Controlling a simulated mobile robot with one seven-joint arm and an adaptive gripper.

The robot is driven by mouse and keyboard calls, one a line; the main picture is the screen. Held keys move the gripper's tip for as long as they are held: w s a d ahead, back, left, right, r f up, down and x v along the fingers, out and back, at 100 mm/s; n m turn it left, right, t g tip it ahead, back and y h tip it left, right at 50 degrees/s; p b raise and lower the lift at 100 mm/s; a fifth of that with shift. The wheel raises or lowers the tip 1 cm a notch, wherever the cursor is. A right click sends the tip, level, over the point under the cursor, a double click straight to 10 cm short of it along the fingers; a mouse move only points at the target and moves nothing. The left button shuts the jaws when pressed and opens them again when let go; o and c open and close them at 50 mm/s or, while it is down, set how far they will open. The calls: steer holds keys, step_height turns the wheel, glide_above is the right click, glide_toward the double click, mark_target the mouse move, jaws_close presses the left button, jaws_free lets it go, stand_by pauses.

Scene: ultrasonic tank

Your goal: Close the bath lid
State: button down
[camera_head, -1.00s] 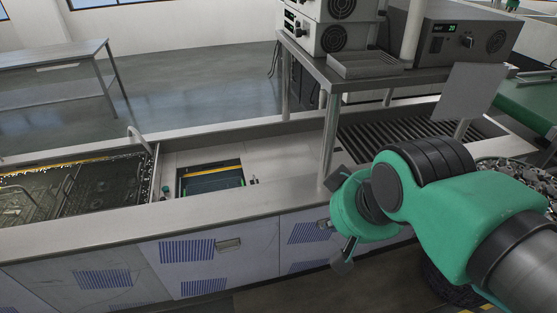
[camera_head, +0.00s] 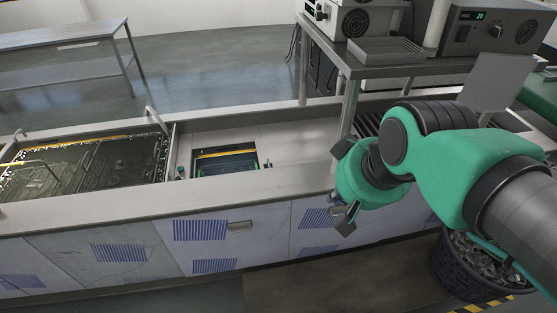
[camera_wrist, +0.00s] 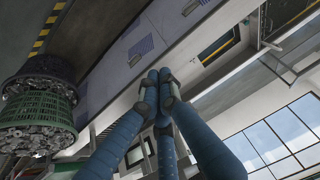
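I cannot tell for sure which part is the bath lid. My gripper (camera_wrist: 158,78) has its blue fingers drawn together at the tips, with nothing seen between them. In the head view it hangs in front of the counter, right of both openings and apart from them.
The counter's front rim (camera_head: 120,212) runs across the view. A raised steel shelf (camera_head: 365,68) with instruments stands on posts behind my arm. A dark basket of metal parts (camera_head: 480,270) is on the floor at lower right. The floor before the cabinets is clear at the left.

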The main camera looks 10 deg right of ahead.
steer(key=w+a+f+y+p, duration=0.1)
steer(key=w+a+f, duration=0.1)
steer(key=w, duration=1)
steer(key=w+a+f+y+p, duration=0.1)
steer(key=w+f+y+p, duration=0.15)
steer(key=w, duration=1.05)
steer(key=w+a+f+y+p, duration=0.1)
steer(key=w+a+f, duration=0.15)
steer(key=w, duration=0.95)
steer(key=w+d+f+p, duration=0.2)
steer(key=w+d+f, duration=0.1)
steer(key=w+f, duration=1.05)
steer(key=m+p, duration=0.1)
glide_toward(272, 163)
steer(key=s+v, duration=0.1)
steer(key=v, duration=0.3)
steer(key=shift+w+a, duration=0.2)
steer(key=shift+p+x, duration=0.35)
steer(key=shift+x, duration=4.55)
steer(key=shift+w, duration=0.15)
